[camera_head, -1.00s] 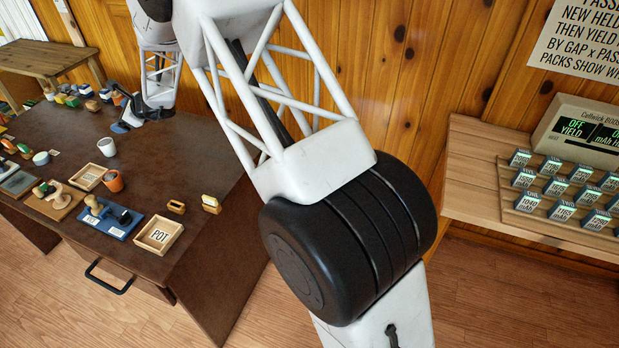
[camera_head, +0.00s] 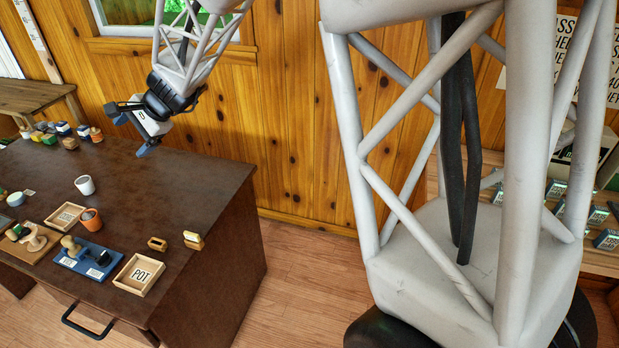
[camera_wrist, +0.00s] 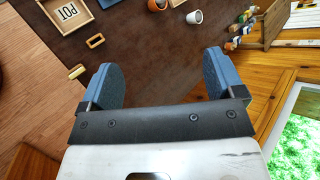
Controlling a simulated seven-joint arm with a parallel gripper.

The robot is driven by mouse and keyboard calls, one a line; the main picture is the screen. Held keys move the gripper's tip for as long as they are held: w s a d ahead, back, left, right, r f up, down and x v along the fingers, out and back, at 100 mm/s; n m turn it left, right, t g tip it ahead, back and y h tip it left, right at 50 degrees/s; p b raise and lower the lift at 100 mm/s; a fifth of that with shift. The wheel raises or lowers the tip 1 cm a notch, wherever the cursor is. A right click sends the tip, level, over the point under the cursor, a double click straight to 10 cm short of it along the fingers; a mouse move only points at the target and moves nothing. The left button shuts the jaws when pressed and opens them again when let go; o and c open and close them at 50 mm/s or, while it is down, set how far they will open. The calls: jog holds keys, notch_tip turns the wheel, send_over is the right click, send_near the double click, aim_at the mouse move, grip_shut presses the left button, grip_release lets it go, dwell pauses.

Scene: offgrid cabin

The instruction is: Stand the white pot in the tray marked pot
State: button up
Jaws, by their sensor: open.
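The white pot (camera_head: 85,185) stands upright on the brown desk, behind the orange pot (camera_head: 91,219). It also shows near the top of the wrist view (camera_wrist: 195,17). The wooden tray marked POT (camera_head: 129,287) lies near the desk's front right corner with no pot in it; its rim also shows at top left in the wrist view (camera_wrist: 81,27). My gripper (camera_head: 131,134) is above the back of the desk, to the right of and beyond the white pot. In the wrist view my gripper (camera_wrist: 160,78) has its two blue fingers wide apart with nothing between them.
A blue stamp holder (camera_head: 88,262) sits left of the marked tray, with another small wooden tray (camera_head: 66,216) behind it.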

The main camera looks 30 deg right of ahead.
jog(key=s+d+n+h, duration=0.3)
jog(key=s+d, duration=0.5)
jog(key=s, duration=0.5)
jog(key=s+d+n+g+h, duration=0.1)
jog(key=s+d+n+h, duration=0.2)
jog(key=s+d, duration=0.4)
jog(key=s+d+n+h, duration=0.3)
jog(key=s+d, duration=0.5)
jog(key=s, duration=1.3)
jog(key=shift+d+r+n, duration=0.3)
jog(key=shift+r+n, duration=0.05)
jog(key=shift+n, duration=0.45)
jog(key=shift+w+r, duration=0.1)
